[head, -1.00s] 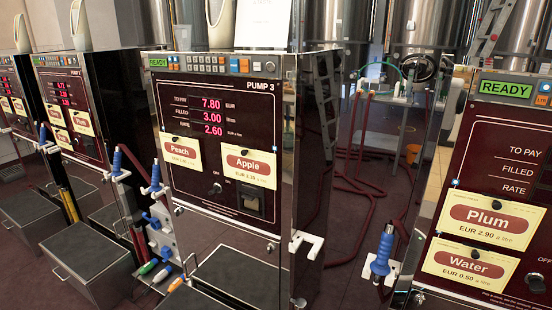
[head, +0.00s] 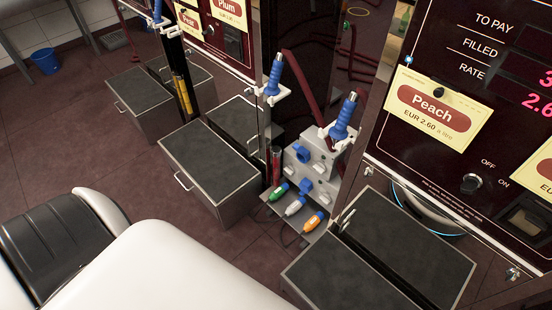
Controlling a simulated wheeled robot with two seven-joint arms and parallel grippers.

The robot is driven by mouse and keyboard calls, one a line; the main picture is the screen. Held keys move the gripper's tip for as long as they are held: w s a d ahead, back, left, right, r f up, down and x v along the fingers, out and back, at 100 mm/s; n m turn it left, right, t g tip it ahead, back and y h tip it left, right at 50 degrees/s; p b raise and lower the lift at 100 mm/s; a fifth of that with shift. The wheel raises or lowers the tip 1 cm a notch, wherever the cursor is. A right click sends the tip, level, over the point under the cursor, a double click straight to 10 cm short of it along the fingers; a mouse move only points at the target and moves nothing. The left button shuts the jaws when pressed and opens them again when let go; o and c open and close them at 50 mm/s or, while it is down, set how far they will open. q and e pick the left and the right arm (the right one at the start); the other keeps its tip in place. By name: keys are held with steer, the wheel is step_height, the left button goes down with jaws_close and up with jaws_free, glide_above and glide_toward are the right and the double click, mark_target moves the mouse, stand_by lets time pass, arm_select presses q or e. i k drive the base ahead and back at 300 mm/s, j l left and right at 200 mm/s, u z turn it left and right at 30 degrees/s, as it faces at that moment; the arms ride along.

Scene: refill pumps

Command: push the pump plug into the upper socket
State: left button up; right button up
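A grey socket panel (head: 318,162) stands low between two pump cabinets. A blue round fitting (head: 302,154) shows at its upper left, and pale grey fittings sit on its face. I cannot tell clearly which of these is the upper socket. I cannot tell which is the pump plug. Neither of my grippers is in view.
Blue-handled nozzles (head: 342,118) (head: 274,76) hang in white holders above the panel. Grey step boxes (head: 210,172) (head: 350,270) flank it on the floor. The Peach pump (head: 470,90) rises at right. A blue bucket (head: 43,61) stands far left. Open floor (head: 80,135) lies left.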

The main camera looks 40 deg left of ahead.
mark_target(298, 205)
steer(key=i+j, duration=0.1)
steer(key=j, duration=0.3)
steer(key=i+j, duration=0.15)
steer(key=j, duration=0.3)
steer(key=i+j, duration=0.1)
steer(key=j, duration=0.3)
